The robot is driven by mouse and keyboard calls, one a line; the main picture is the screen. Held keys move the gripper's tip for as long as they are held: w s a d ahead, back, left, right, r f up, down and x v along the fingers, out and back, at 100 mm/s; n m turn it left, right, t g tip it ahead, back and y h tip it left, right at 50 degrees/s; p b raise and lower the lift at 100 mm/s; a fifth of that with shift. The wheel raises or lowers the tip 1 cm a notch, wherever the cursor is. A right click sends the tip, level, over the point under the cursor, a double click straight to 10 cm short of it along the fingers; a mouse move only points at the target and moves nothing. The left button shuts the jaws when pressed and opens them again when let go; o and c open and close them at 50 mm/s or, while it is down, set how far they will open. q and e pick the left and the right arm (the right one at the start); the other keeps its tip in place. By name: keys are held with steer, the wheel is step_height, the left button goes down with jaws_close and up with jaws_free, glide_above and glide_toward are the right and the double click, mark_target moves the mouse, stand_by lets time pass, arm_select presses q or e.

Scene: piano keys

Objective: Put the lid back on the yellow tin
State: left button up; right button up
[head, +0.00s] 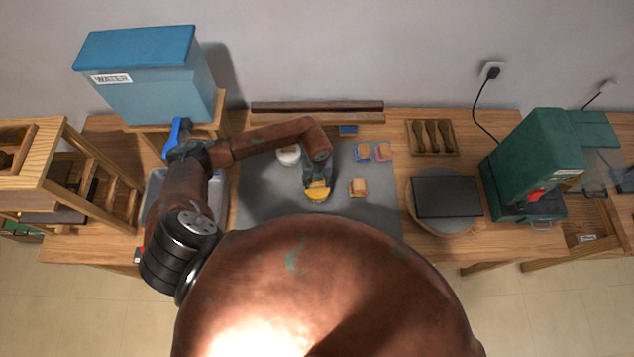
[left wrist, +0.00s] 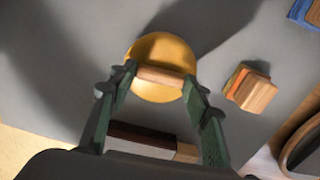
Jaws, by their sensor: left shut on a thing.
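A round yellow thing (head: 317,195), the yellow tin or its lid, is on or just above the grey mat, below my left gripper (head: 316,180). It also shows in the left wrist view (left wrist: 160,50), rounded and yellow-orange. My left gripper (left wrist: 160,77) is shut on a pale wooden bar (left wrist: 161,77) lying across the yellow thing's near part. I cannot tell whether the bar is fixed to the yellow thing, or whether the lid and tin are apart. My right gripper is not in view.
The grey mat (head: 262,195) bears a white round container (head: 289,156) and small wooden blocks (head: 358,187) with coloured layers. A grey tub (head: 217,195) stands left. A dark slab (head: 447,197) and green machine (head: 535,160) stand right. The mat's lower right is clear.

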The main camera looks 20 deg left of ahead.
arm_select(q)
steer(key=o, duration=1.2)
steer(key=shift+o, duration=0.7)
steer(key=o, duration=0.4)
steer(key=shift+c, duration=0.2)
steer(key=shift+r, duration=0.15)
steer(key=shift+r+p, duration=2.5)
steer(key=shift+r, duration=0.9)
